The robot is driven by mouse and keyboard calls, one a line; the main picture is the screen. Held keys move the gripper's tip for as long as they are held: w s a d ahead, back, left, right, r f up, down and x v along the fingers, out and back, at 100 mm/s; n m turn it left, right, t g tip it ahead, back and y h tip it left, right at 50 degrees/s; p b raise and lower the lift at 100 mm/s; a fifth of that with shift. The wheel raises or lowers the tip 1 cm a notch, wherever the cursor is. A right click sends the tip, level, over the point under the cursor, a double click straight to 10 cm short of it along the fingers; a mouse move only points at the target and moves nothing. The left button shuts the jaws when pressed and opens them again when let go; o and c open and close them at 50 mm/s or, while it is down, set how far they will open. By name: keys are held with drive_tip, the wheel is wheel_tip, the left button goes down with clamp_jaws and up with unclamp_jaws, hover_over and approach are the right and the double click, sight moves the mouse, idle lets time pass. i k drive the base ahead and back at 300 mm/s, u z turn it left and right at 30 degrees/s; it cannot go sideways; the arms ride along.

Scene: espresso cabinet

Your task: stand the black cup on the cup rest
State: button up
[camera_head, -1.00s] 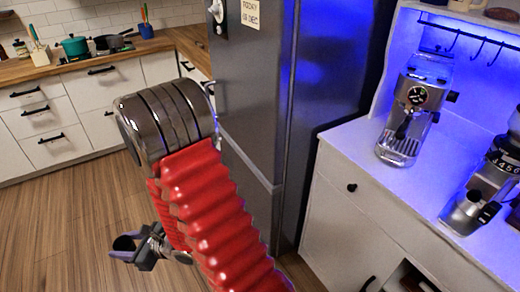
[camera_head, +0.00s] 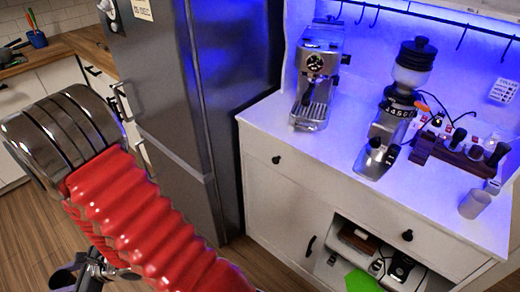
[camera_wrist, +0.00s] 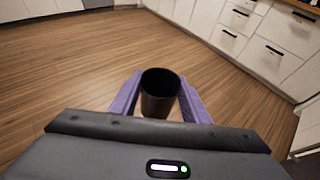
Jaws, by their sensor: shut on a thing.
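My gripper (camera_wrist: 160,77) is shut on the black cup (camera_wrist: 160,102) in the wrist view. The cup sits between the purple fingers with its open rim toward the camera, above the wooden floor. In the head view my gripper (camera_head: 68,277) is at the lower left, partly cut off by the bottom edge, low and away from the cabinet. The espresso machine (camera_head: 318,65) stands at the left of the cabinet top, with a slotted metal tray (camera_head: 310,112) at its base. I cannot tell which surface is the cup rest.
A grinder (camera_head: 385,120) stands right of the machine. A dark wooden stand (camera_head: 455,155) with tools and a light cup (camera_head: 474,204) are farther right. The fridge (camera_head: 205,110) stands between my arm and the cabinet (camera_head: 300,195). Bare counter lies before the machine.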

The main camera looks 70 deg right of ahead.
sight(369, 167)
drive_tip(key=k, duration=1.15)
drive_tip(key=i, duration=0.75)
drive_tip(key=z, duration=0.45)
